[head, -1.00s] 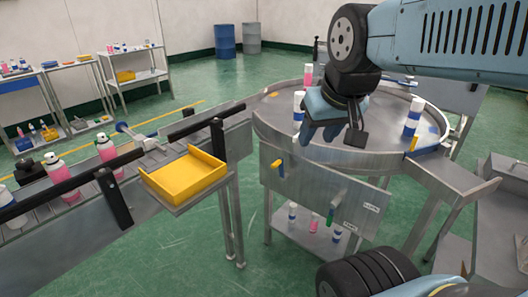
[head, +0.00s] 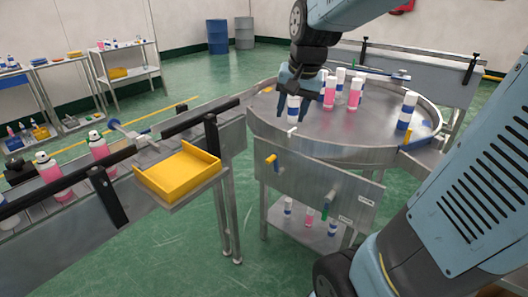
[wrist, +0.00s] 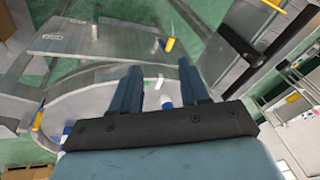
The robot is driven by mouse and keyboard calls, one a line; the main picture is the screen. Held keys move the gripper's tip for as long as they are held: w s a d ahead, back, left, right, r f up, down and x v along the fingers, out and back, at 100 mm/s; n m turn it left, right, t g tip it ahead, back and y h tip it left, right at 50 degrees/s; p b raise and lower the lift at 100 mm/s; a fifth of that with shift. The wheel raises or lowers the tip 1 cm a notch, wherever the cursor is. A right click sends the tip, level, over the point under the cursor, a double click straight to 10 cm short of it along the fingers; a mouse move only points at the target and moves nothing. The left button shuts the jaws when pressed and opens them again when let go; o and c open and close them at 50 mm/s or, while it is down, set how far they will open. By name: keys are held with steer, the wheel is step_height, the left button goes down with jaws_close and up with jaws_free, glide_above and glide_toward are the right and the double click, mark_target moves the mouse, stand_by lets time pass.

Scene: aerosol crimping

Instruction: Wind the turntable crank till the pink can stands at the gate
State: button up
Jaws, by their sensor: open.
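The round steel turntable (head: 350,125) carries two pink cans, one (head: 329,95) near my gripper and one (head: 354,97) to its right. Several blue-and-white cans stand there too, one (head: 408,108) near the right rim. My gripper (head: 290,116) is open and points down over the turntable's near left part. In the head view its fingers appear either side of a blue-and-white can (head: 293,103); contact cannot be told. The wrist view shows both fingers (wrist: 158,72) apart.
A yellow tray (head: 178,172) sits left of the turntable, beside a conveyor with pink cans (head: 98,146). A small yellow piece (head: 415,140) is at the right rim. Several cans stand on the shelf below (head: 310,217). Green floor is open behind.

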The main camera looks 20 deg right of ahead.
steer(key=w+f+m+g, duration=0.2)
steer(key=w+f+m, duration=0.3)
steer(key=w+f, duration=0.6)
glide_toward(271, 158)
steer(key=f, duration=0.5)
steer(key=w+f, duration=0.1)
steer(key=f, duration=0.2)
steer(key=shift+a+f, duration=0.2)
steer(key=shift+f, duration=0.05)
jaws_close()
